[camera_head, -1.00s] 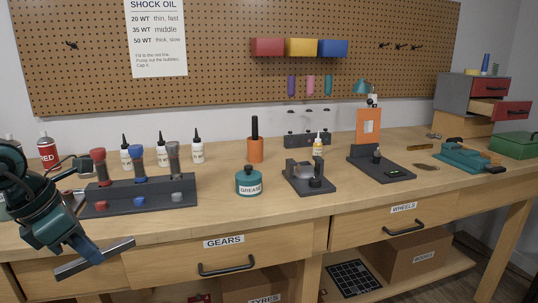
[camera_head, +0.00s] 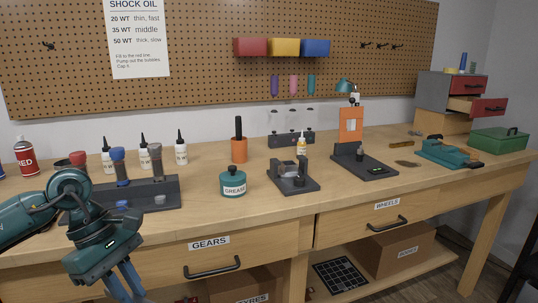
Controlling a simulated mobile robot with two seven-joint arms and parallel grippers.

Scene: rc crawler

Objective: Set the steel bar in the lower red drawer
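The grey cabinet (camera_head: 432,88) stands at the back right of the bench. Its upper red drawer (camera_head: 470,86) looks shut. Its lower red drawer (camera_head: 489,106) is pulled out, with pale wood showing inside. My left gripper (camera_head: 123,285) points down at the lower left, in front of the bench edge and far from the drawer. Its blue-grey fingers run out of the bottom of the picture, so their tips are hidden. The steel bar is not visible now. My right gripper is not in view.
A dark rack (camera_head: 155,192) of shock parts stands beside my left arm. The grease tub (camera_head: 233,184), dark stands (camera_head: 293,184) and (camera_head: 375,172), and a teal vise (camera_head: 440,152) line the bench. A green box (camera_head: 498,140) sits below the open drawer.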

